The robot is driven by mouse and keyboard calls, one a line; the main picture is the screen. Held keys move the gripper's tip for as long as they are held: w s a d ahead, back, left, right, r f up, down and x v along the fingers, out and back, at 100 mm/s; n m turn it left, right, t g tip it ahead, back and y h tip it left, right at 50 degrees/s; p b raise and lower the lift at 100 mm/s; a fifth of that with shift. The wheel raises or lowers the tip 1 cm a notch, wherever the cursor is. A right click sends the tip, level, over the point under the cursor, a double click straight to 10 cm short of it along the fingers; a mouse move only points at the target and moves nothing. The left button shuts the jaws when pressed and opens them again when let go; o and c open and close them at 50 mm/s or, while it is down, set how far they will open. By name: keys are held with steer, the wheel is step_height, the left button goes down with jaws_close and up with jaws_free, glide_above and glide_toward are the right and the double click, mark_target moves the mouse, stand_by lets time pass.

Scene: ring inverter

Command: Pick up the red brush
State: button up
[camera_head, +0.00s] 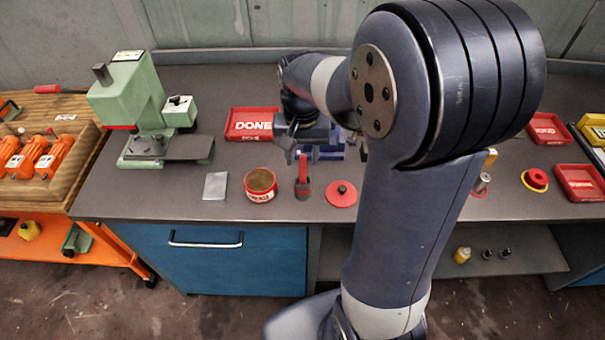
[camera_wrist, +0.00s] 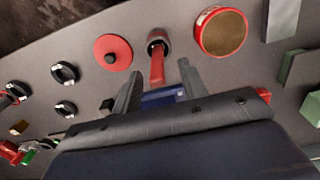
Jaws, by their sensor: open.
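The red brush (camera_head: 303,166) stands upright on the bench with its lower end in a dark cup (camera_head: 303,191). In the wrist view its red handle (camera_wrist: 157,68) points from the cup (camera_wrist: 155,38) toward my gripper (camera_wrist: 160,76). The gripper is open, with one finger to each side of the handle's line in that view. I cannot tell how deep the handle is between the fingers. In the head view my gripper (camera_head: 302,148) is just above and behind the brush, partly hidden by my arm.
A red round tin (camera_head: 261,183) stands left of the cup and a red disc (camera_head: 342,194) lies right of it. A grey plate (camera_head: 215,186), a green press (camera_head: 135,105) and a red DONE tray (camera_head: 251,124) are further left. A blue object (camera_head: 325,153) lies behind.

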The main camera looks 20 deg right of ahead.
mark_target(303, 183)
step_height(303, 183, down, 4)
steer(key=shift+s+d, duration=0.1)
steer(key=shift+c, duration=0.4)
jaws_close()
